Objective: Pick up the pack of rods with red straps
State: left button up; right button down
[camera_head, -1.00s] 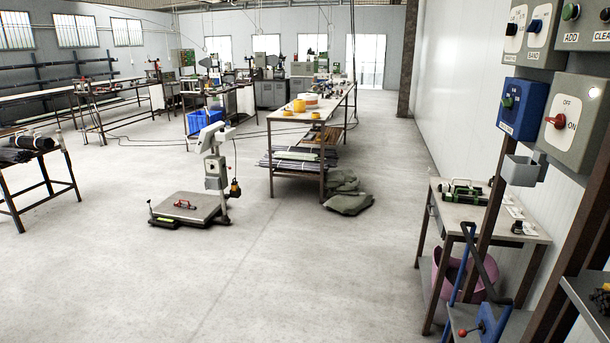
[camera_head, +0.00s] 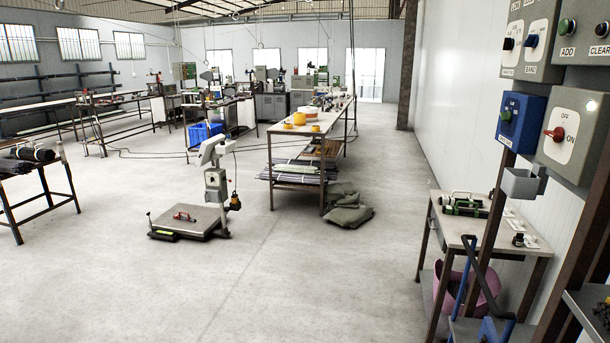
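I cannot make out a pack of rods with red straps for certain. Dark bundled rods (camera_head: 28,158) lie on a table at the left edge; the color of any straps on them is too small to tell. Long grey and dark rods or bars (camera_head: 290,170) lie on the lower shelf of the middle table. A small red-handled item (camera_head: 184,216) rests on the platform of the floor scale (camera_head: 190,224). Neither of my grippers is in view.
A long middle table (camera_head: 312,124) has grey-green sacks (camera_head: 348,210) on the floor beside it. A side table (camera_head: 500,232) and control boxes (camera_head: 575,128) stand close at the right. The floor (camera_head: 290,285) in front is open.

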aim_at(178, 216)
jog(key=i+j+u, duration=0.4)
jog(key=i, duration=0.5)
jog(key=i+j+u, duration=0.1)
jog(key=i+u, duration=0.35)
jog(key=i, duration=2.85)
